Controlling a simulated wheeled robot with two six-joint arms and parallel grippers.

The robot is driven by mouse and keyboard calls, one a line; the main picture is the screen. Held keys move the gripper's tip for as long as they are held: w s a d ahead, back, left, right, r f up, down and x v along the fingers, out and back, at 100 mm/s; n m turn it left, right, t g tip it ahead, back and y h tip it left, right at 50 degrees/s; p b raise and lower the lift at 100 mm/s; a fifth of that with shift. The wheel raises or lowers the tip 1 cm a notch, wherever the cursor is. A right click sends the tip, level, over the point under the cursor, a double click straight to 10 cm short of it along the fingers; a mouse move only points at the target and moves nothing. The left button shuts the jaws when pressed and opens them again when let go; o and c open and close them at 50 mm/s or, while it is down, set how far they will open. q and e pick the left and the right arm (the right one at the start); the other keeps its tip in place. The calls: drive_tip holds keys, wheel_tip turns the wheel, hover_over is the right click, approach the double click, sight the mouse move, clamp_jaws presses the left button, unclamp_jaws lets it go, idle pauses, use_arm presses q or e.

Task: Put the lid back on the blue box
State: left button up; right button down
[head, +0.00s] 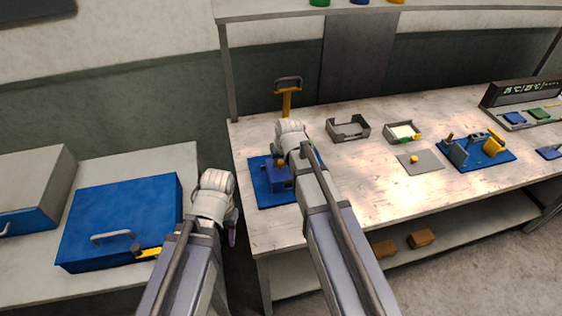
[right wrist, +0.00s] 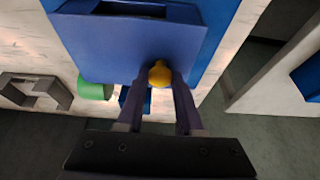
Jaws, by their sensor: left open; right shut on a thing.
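A small blue box (head: 280,181) stands on a blue base plate (head: 265,196) at the left end of the workbench. A yellow knob (head: 281,162) shows at its top. My right gripper (right wrist: 160,82) is shut on this knob in the right wrist view, with a blue surface (right wrist: 125,45) of the box close beyond it. A dark slot shows in that surface. I cannot tell whether the knob's lid is seated on the box. My left gripper (head: 232,234) is open and empty, left of the workbench and low. My right arm hides part of the box.
A grey plate with a yellow knob (head: 414,159), grey trays (head: 347,129) and a blue fixture (head: 476,150) stand further right. A yellow-handled tool (head: 287,98) stands behind. A large blue box with a handle (head: 120,217) is on the left table.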

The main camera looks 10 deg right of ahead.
unclamp_jaws()
idle(0.6)
drive_tip(key=shift+r, duration=0.1)
drive_tip(key=shift+r+p, duration=2.4)
drive_tip(key=shift+p, duration=0.1)
drive_tip(key=shift+r+p, duration=1.05)
clamp_jaws()
drive_tip(key=shift+f+b, duration=0.3)
